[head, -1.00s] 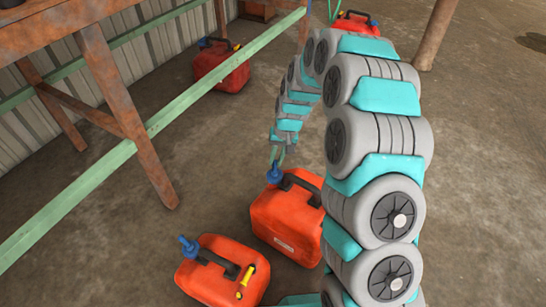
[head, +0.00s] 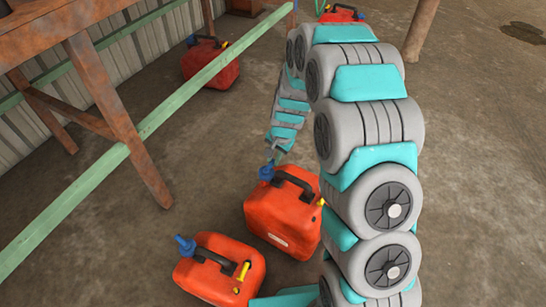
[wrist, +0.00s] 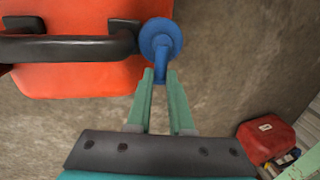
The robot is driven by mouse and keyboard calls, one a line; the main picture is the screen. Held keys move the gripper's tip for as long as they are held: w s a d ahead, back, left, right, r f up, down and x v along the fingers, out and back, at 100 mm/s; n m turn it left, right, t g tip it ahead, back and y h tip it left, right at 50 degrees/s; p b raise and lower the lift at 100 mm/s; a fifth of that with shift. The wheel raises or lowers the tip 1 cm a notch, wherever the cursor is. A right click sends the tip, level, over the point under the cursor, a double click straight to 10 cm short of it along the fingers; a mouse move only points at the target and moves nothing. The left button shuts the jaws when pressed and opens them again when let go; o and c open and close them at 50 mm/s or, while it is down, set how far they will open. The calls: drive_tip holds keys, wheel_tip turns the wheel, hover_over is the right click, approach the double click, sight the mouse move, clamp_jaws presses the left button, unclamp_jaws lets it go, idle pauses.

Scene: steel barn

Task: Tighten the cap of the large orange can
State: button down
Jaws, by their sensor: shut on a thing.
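The large orange can (head: 283,222) stands upright on the floor in the head view, with a black handle along its top. It also shows in the wrist view (wrist: 85,82). Its blue cap (wrist: 160,38) sits at one end of the handle, with a narrow blue tab pointing toward my fingers; in the head view the cap (head: 266,173) is at the top left of the can. My gripper (wrist: 160,76) is shut on the cap's tab, one green finger on each side. In the head view the fingertips are small and their contact is hard to see.
A smaller orange can (head: 213,280) with a blue cap and yellow piece stands close at front left. Another red can (head: 340,14) stands far back. Floor behind is open.

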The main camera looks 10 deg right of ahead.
idle(0.4)
drive_tip(key=c, duration=0.8)
unclamp_jaws()
drive_tip(key=r, duration=0.5)
drive_tip(key=s+d+r, duration=0.1)
drive_tip(key=r, duration=0.1)
drive_tip(key=shift+d+r, duration=0.1)
drive_tip(key=shift+r, duration=0.2)
